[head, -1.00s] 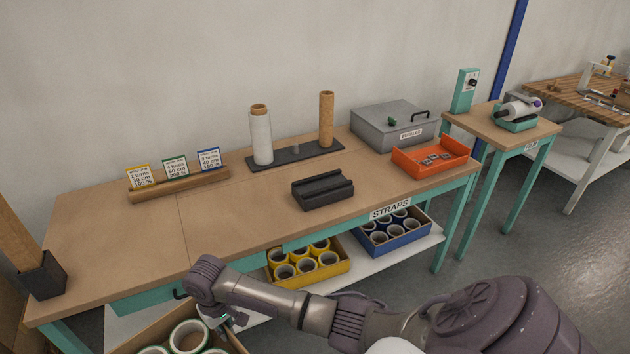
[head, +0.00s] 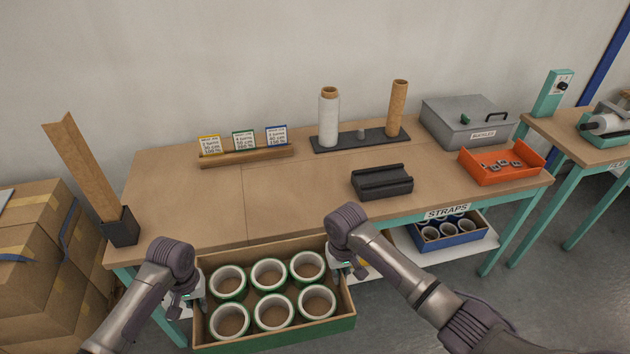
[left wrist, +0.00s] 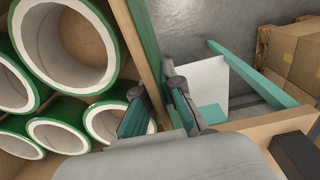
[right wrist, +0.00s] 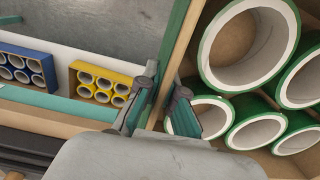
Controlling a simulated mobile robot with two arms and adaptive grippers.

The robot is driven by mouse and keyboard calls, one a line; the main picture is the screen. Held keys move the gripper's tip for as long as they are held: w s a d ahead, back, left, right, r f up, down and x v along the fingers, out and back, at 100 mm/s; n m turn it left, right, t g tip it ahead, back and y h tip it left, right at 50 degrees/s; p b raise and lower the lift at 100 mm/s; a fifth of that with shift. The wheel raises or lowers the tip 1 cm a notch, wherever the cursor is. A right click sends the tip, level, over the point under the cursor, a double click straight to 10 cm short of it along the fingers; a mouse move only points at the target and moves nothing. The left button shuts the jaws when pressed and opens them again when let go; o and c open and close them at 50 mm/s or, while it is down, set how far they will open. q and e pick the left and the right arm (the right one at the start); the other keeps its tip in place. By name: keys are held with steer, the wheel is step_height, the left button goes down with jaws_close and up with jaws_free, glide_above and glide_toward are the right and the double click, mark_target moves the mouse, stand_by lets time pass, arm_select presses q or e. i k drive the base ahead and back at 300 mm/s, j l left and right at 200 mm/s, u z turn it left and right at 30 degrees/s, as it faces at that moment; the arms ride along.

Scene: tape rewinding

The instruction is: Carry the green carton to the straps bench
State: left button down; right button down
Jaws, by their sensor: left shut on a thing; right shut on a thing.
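The green carton (head: 340,330) is an open box with green outer walls and several green-edged tape rolls (head: 268,273) standing in it. It is held in front of the straps bench (head: 290,195), its far edge overlapping the bench front in the head view. My left gripper (head: 195,298) is shut on its left wall, and the left wrist view shows the fingers (left wrist: 165,108) astride that wall. My right gripper (head: 342,268) is shut on its right wall, fingers (right wrist: 158,105) astride it too. The fingertips are partly hidden in the head view.
The bench's front middle is bare. A black cradle (head: 382,182), card rack (head: 245,156), roll stand (head: 360,140), orange tray (head: 502,163) and grey buckles box (head: 468,122) stand on it. A black holder (head: 121,226) is at its left end. Brown cartons (head: 40,240) are stacked at left.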

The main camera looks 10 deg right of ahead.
mark_target(258, 198)
steer(key=i, duration=1.4)
